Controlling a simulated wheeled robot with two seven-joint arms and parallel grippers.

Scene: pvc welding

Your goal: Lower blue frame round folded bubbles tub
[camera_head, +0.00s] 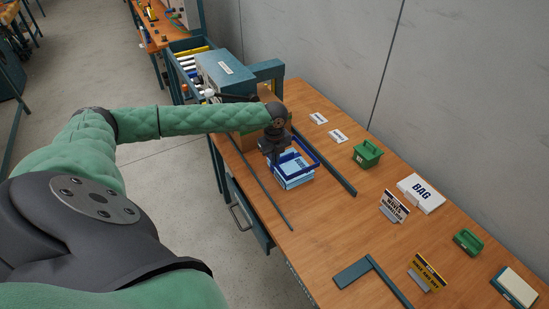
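The blue frame (312,156) is a dark blue rectangular rim at the upper part of the light blue bubbles tub (294,183), on the wooden bench. It looks raised above the bench around the tub's top; the exact gap cannot be told. White and pale blue surfaces show inside it. My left gripper (277,155) points down at the frame's left side and appears shut on its edge. The fingertips are small and dark, partly lost against the frame. My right gripper is not in view.
Dark bars (325,163) lie on the bench (345,225) on both sides of the tub. A teal machine (225,75) stands behind. Green baskets (367,154), a white BAG box (421,193) and signs (393,207) stand to the right.

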